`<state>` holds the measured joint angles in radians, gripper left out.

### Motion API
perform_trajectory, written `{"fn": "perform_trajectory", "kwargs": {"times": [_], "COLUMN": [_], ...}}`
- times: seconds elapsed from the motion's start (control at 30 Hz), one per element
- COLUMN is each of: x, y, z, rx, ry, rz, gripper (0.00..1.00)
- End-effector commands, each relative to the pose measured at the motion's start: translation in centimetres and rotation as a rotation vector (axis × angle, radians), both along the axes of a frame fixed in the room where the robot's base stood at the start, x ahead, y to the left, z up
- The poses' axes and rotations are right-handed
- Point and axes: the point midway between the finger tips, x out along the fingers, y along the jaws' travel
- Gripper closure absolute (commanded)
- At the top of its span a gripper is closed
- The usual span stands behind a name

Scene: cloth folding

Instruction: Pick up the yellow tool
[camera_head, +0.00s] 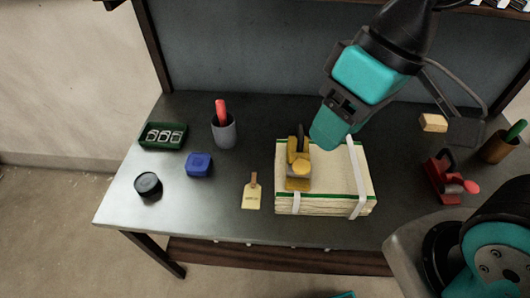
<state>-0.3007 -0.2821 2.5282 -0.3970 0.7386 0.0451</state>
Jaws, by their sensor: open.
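The yellow tool (299,170) lies on top of a strapped stack of cloth (335,190) near the middle of the table. It has a dark grip at its far end and a round yellow knob. My gripper (327,135) is open and hangs just right of the tool's far end, above the back of the stack. Its fingertips are largely hidden from this side, and I cannot tell whether they touch the stack or the tool.
A red tool (442,180), a tan block (433,122) and a brown cup (501,146) are right. The table's front left is clear.

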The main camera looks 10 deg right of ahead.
Motion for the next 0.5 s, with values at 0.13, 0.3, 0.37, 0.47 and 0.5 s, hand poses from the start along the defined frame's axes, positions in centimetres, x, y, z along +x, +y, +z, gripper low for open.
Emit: {"fn": "perform_trajectory", "kwargs": {"times": [0.13,0.3,0.37,0.47,0.5], "x": [4.7,10.0,11.2,12.4,12.7], "y": [-0.5,0.0,0.4,1.0,1.1], "z": [-4.1,-6.7,-7.1,-7.3,-7.3], "rx": [-0.169,-0.345,-0.382,-0.417,-0.423], "ry": [-0.018,-0.118,-0.16,-0.219,-0.236], "rz": [-0.223,-0.573,-0.681,-0.822,-0.862], "gripper": [0.49,0.49,0.49,0.49,0.49]}}
